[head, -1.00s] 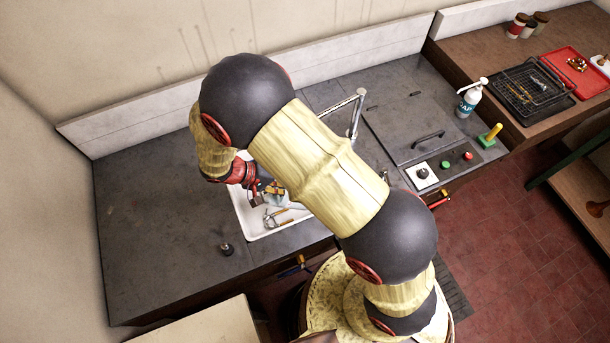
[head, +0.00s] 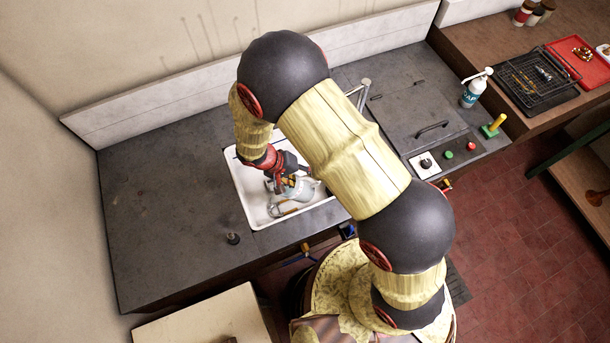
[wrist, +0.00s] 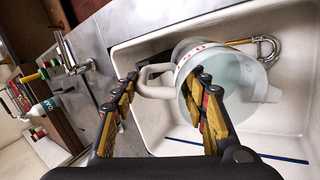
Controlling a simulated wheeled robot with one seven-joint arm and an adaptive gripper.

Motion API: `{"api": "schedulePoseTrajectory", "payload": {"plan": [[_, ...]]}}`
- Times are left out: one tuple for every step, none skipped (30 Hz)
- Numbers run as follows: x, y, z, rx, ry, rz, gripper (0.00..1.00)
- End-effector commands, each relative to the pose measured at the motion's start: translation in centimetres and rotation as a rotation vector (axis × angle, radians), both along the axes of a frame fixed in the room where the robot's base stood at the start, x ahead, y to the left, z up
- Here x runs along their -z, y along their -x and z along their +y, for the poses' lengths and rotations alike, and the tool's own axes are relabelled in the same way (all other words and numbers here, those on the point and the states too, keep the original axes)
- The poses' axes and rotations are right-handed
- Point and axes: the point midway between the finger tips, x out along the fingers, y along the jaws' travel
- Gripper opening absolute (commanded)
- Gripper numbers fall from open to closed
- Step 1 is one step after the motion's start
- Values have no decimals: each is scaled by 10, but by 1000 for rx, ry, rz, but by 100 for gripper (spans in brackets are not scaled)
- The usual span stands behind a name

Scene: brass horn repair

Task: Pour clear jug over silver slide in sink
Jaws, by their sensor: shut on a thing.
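The clear jug (wrist: 228,100) has red marks near its rim and a pale handle (wrist: 155,82). My gripper (wrist: 167,79) is shut on the handle, one finger on each side, and holds the jug over the white sink (wrist: 150,45). In the head view my gripper (head: 283,184) and the jug (head: 306,190) are above the basin. The silver slide (wrist: 268,46), a U-shaped tube with a brass-coloured part, lies in the sink behind the jug and is partly hidden by it. It also shows in the head view (head: 284,208). I cannot make out a water stream.
A tap (head: 364,92) stands behind the sink, mostly hidden by my arm. A soap bottle (head: 474,88) and a yellow-handled tool on a green base (head: 495,125) stand right. A small dark knob (head: 233,238) is on the counter, which is clear left of the sink.

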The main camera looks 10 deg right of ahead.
Motion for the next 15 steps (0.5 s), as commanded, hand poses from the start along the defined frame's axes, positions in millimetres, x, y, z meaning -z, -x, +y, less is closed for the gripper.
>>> {"api": "schedulePoseTrajectory", "payload": {"plan": [[0,1,-3,5,-33,2,0],[3,1,-4,4,-55,2,0],[6,1,-5,4,-83,3,0],[9,1,-6,5,-105,4,0],[11,1,-6,4,-126,3,0],[14,1,-7,5,-156,2,0],[17,1,-7,4,-176,4,0],[19,1,-8,3,-196,4,0],[22,1,-9,4,-223,4,0],[24,1,-9,4,-244,4,0],[28,1,-9,5,-265,4,0],[33,1,-8,6,-295,5,0],[36,1,-8,5,-317,4,0],[38,0,-7,5,-339,3,0],[41,1,-7,6,-364,4,0]]}}
